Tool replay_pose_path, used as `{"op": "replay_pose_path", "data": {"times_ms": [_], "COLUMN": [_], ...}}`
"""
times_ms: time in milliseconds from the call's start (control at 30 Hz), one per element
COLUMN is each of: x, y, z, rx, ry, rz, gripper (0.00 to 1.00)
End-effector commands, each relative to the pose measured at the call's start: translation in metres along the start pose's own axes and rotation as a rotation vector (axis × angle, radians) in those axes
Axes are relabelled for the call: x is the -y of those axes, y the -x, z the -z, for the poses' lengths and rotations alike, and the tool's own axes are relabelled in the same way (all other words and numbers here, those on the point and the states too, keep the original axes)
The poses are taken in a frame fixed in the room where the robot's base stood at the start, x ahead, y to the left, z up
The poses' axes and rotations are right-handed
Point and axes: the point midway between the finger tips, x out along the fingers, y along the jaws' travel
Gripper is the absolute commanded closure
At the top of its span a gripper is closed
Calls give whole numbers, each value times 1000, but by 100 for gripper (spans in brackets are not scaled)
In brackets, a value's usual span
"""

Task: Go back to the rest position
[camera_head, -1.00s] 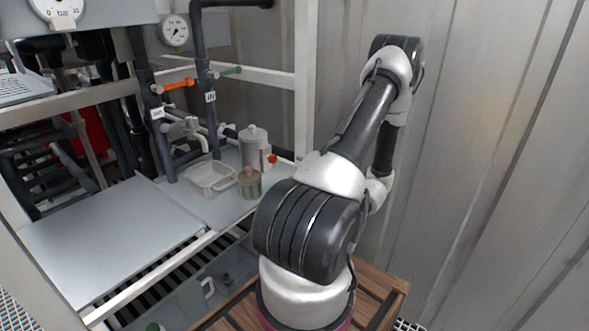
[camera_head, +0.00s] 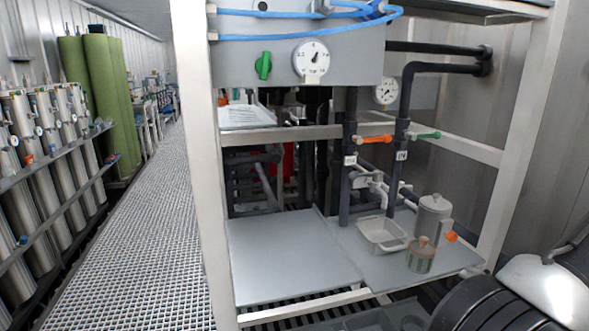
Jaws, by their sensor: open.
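My gripper is not in the head view now. Only part of my own arm shows at the lower right corner, and the end of the arm is outside the picture. The task names no other object, so I see none of its own to describe.
A steel rack frame (camera_head: 190,150) stands ahead with a grey shelf (camera_head: 285,262). On it are a clear tray (camera_head: 383,236), a small lidded jar (camera_head: 421,258) and a grey canister (camera_head: 432,220). A grated walkway (camera_head: 145,240) runs free on the left, beside several metal cylinders (camera_head: 45,190).

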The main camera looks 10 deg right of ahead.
Motion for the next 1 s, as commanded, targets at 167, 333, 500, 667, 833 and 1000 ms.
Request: {"op": "replay_pose_path", "data": {"times_ms": [167,333,500,667,833,1000], "x": [-27,-62,-99,-137,-184,-237], "y": [20,43,68,82,82,71], "z": [61,107,129,130,126,133], "rx": [-333,-752,-1198,-1581,1772,1514], "ry": [553,1147,1710,2142,-2293,-1956], "rz": [35,-63,-294,-575,797,731], "gripper": [49,49,49,49,49,49]}}
